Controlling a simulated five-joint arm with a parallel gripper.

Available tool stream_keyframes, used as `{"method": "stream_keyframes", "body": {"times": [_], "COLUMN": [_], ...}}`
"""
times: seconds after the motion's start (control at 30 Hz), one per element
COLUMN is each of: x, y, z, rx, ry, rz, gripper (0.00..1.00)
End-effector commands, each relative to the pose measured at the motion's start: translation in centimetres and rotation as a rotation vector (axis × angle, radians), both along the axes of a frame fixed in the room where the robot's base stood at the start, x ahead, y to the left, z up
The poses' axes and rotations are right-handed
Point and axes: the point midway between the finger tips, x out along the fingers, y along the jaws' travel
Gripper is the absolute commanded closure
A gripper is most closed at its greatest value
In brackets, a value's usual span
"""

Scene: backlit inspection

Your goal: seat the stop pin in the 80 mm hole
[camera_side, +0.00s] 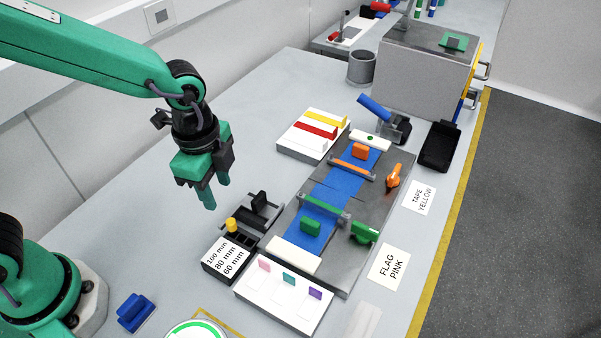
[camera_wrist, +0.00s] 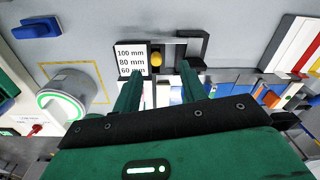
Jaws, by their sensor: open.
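The yellow stop pin (camera_side: 231,224) stands upright in the black block (camera_side: 214,274) beside the printed labels 100 mm, 80 mm and 60 mm. In the side view it is at the 100 mm end of the block, with dark openings beside it. In the wrist view the pin (camera_wrist: 156,59) appears level with the gap between the 100 mm and 80 mm labels, so its exact hole is hard to tell there. My gripper (camera_side: 217,190) is open and empty, above and apart from the block. In the wrist view its fingers (camera_wrist: 160,76) point toward the pin.
A black clamp-like fixture (camera_side: 259,205) adjoins the block. A grey plate with a blue strip (camera_side: 340,188) lies to the right. A white tray with small coloured flags (camera_side: 290,311) is in front. A blue piece (camera_side: 135,312) lies front left.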

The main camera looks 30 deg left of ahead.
Motion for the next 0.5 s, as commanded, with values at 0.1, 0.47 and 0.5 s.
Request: {"method": "stream_keyframes", "body": {"times": [0.1, 0.47, 0.5], "x": [-0.1, -0.2, -0.2], "y": [-1.2, -1.9, -1.9], "z": [-1.3, -2.2, -2.4], "rx": [0.016, 0.025, 0.025], "ry": [0.026, 0.039, 0.040], "rz": [-0.084, -0.137, -0.136], "gripper": [0.58, 0.58, 0.58]}}
